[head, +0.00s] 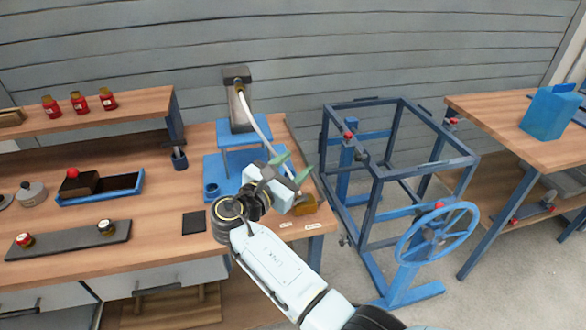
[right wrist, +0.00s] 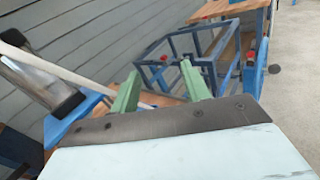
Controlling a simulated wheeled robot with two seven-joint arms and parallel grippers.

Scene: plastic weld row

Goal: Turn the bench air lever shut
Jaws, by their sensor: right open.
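A small brass-brown block (head: 305,206), which looks like the air valve, sits at the bench's front right corner, with two pale labels (head: 299,225) in front of it. I cannot make out its lever or how it is turned; my gripper covers part of that area. My right gripper (head: 291,168) is just above and behind the block, its two green fingers apart and nothing seen between them. The fingers show in the right wrist view (right wrist: 160,88), spread apart. A white hose (head: 262,128) runs down from the grey unit toward the block, passing behind my gripper. My left gripper is out of view.
A blue stand (head: 243,135) and the grey unit (head: 237,100) rise behind my gripper. Right of the bench is a blue tube frame (head: 372,215) with a handwheel (head: 438,233). A black pad (head: 194,222) and a knob panel (head: 68,240) lie left on the wooden bench (head: 150,215).

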